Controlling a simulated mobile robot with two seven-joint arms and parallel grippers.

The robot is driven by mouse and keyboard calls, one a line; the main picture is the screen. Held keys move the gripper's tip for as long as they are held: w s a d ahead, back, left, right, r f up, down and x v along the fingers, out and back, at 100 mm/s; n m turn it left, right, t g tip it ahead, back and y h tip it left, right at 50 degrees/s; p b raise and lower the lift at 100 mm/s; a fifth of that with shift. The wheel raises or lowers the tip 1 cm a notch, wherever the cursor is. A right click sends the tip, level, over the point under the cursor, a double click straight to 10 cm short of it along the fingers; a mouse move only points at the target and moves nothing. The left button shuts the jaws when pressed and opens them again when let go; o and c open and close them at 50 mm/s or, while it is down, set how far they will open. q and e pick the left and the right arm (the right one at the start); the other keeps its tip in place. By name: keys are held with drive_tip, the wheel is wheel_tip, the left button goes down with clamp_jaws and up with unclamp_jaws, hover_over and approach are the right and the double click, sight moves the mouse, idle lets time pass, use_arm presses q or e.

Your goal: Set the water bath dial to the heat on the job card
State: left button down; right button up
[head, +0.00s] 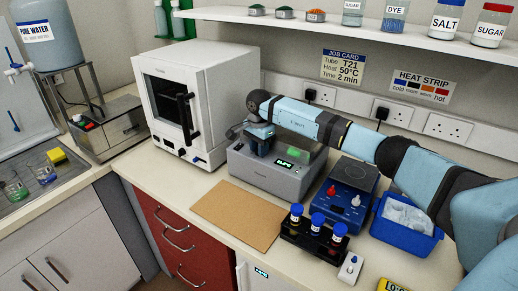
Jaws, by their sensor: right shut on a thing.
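The job card (343,66) on the back wall reads Tube T21, Heat 50°C, Time 2 min. The water bath appears to be the grey box (274,183) on the bench, with a small lit green display (285,164) whose figures are too small to read surely. My right gripper (259,148) reaches over it from the right and is shut at its front left top, on what appears to be the dial. The gripper hides the dial, so its setting does not show. My left gripper is not in view.
A white oven (190,110) stands close left of the grey box. A blue device with knobs (347,190), a black tube rack (312,240) and a blue tub (405,222) stand to the right. A brown board (237,214) lies in front. A shelf (330,22) runs above.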

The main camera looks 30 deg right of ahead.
drive_tip(key=shift+m, duration=1.9)
drive_tip(key=o, duration=0.9)
drive_tip(key=shift+o, duration=0.2)
drive_tip(key=shift+r, duration=0.1)
